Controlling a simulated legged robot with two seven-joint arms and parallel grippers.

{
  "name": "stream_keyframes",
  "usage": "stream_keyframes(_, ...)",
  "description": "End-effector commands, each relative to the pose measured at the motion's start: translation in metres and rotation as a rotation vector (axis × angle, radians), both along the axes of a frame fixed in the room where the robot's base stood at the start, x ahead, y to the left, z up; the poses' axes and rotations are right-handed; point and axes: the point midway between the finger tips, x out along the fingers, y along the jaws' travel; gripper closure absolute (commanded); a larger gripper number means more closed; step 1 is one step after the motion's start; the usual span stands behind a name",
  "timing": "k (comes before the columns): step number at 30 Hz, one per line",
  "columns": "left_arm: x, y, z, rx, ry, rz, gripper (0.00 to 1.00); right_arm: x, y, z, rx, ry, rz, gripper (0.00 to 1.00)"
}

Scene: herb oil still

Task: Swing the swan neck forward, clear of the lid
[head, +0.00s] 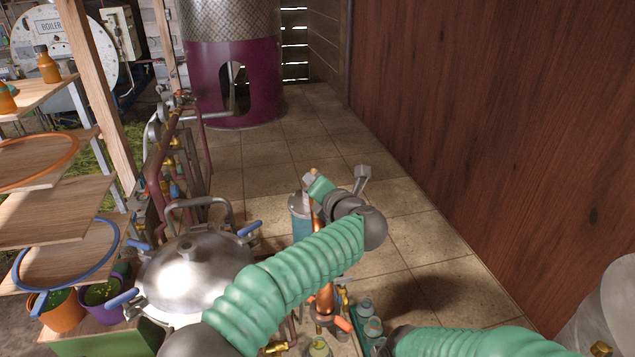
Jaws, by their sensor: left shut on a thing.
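The round steel lid (210,262) with a central knob and blue-handled clamps covers the still pot at lower left. A thin copper tube, which I take for the swan neck (317,217), stands to the right of the lid, apart from it in the picture, above a copper column (324,302). My left arm crosses in front of the lid, and my left gripper (316,187) is shut on the copper tube near its top. My wrist and forearm hide much of the grip and tube. My right forearm shows at the bottom, but its gripper is out of view.
A bent grey pipe (200,202) arches behind the lid. Pipes and valves (172,165) stand further back, with wooden shelves (50,210) at left. Small bottles (370,325) stand by the copper column. Tiled floor (420,230) is clear up to the brown wall (500,110).

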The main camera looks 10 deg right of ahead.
Motion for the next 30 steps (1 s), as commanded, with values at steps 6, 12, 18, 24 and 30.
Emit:
stream_keyframes(6, 0.0012, 0.0002, 0.0029, 0.002, -0.005, 0.006, 1.00, 0.0000, 0.0000, 0.0005, 0.000, 0.000, 0.000, 1.00)
stream_keyframes(12, 0.0013, -0.0006, 0.0021, 0.004, -0.004, 0.008, 0.76, 0.0000, 0.0000, 0.0005, 0.000, 0.000, 0.000, 1.00)
stream_keyframes(18, 0.0006, -0.0014, 0.0005, 0.004, -0.002, 0.007, 0.59, -0.0001, 0.0000, 0.0003, 0.000, 0.000, 0.000, 1.00)
stream_keyframes(24, -0.0005, -0.0014, 0.0002, 0.005, -0.001, 0.007, 0.59, 0.0000, -0.0001, 0.0002, 0.000, 0.000, 0.000, 1.00)
stream_keyframes(30, -0.0005, -0.0009, 0.0005, 0.004, -0.001, 0.007, 0.59, 0.0000, 0.0000, 0.0005, 0.000, 0.000, 0.000, 1.00)
